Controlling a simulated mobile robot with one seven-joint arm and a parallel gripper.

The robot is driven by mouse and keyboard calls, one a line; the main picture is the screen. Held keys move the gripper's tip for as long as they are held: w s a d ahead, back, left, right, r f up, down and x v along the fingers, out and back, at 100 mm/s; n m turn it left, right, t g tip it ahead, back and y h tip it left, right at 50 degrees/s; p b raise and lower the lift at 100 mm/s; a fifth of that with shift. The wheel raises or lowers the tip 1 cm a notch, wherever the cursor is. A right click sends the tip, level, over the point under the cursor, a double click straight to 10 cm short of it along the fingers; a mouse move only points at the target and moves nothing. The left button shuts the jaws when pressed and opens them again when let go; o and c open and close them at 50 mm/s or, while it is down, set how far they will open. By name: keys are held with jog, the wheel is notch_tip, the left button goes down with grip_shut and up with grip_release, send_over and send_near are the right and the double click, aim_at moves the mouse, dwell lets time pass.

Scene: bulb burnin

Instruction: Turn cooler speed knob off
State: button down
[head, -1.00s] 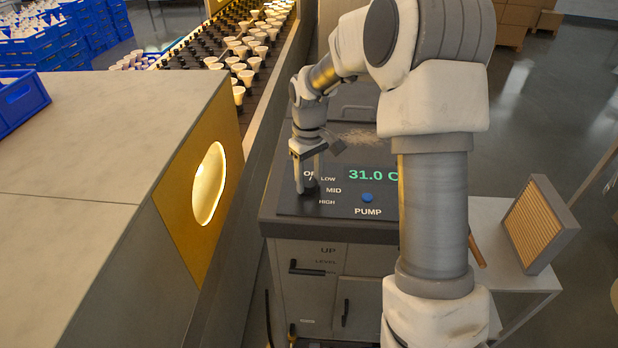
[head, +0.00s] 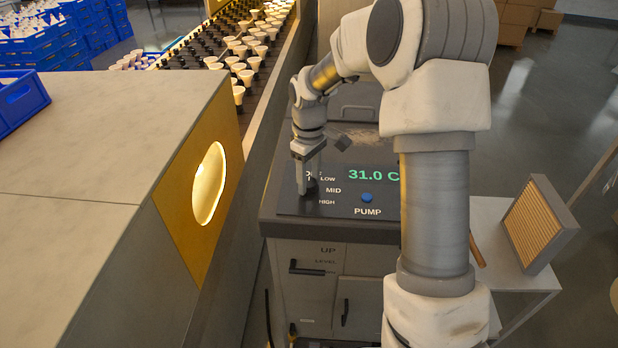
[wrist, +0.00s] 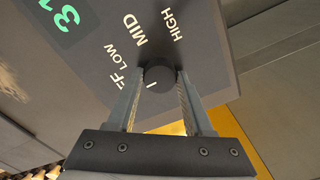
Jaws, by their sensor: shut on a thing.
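The cooler speed knob (wrist: 158,77) is a small dark round knob on the panel (head: 285,208). My gripper (wrist: 161,75) is shut on it, one finger on each side. In the head view my gripper (head: 308,188) points down at the panel's left part, largely hiding the knob. The knob's white mark (wrist: 151,85) points down-left in the wrist view, roughly to the OFF side, past LOW (wrist: 118,59). The OFF label (wrist: 119,81) is partly hidden by a finger. MID (wrist: 132,27) and HIGH (wrist: 173,23) are clear.
A blue PUMP button (head: 367,198) sits right of the knob, below the green 31.0 C readout (head: 372,175). A conveyor with cups (head: 240,60) runs behind to the left. A grey counter (head: 90,190) stands left, and a framed filter (head: 537,222) at right.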

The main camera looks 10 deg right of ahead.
aim_at(309, 182)
jog(key=shift+c, duration=1.4)
grip_release()
jog(key=shift+r, duration=0.1)
notch_tip(309, 182, up, 17)
jog(key=shift+r+b, duration=0.2)
jog(key=shift+b, duration=0.1)
jog(key=s+r+m+t, duration=0.1)
jog(key=s+r+m, duration=0.1)
jog(key=s, duration=0.5)
jog(key=s+r+m+t, duration=0.2)
jog(key=s+r, duration=0.1)
jog(key=s, duration=0.4)
jog(key=s+f+m+t, duration=0.2)
jog(key=s+f, duration=0.3)
jog(key=s, duration=0.8)
jog(key=shift+m+t, duration=0.3)
jog(key=shift+m, duration=0.6)
